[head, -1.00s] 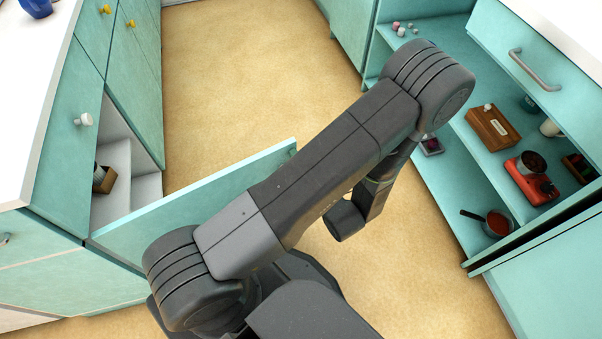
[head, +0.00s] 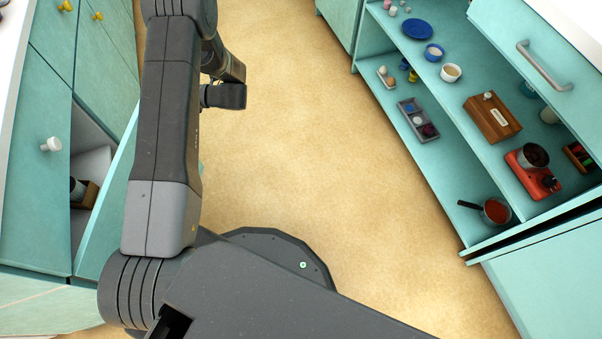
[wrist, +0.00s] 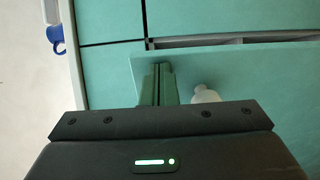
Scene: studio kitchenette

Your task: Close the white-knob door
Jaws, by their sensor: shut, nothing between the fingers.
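The teal door (head: 112,195) stands partly open at the left cabinet, swung out from its near end. It also shows in the wrist view (wrist: 250,85), with a white knob (wrist: 205,95) on its outer face. My gripper (wrist: 158,78) is shut and empty, to the left of that knob, at the door's outer face near its free edge. I cannot tell whether the fingers touch the door. In the head view my arm hides the gripper and part of the door. A narrow gap (wrist: 240,41) shows behind the door's edge in the wrist view.
A closed teal front with another white knob (head: 50,144) is beside the opening. A brown box (head: 86,193) stands inside the cabinet. The floor (head: 320,150) between is clear.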

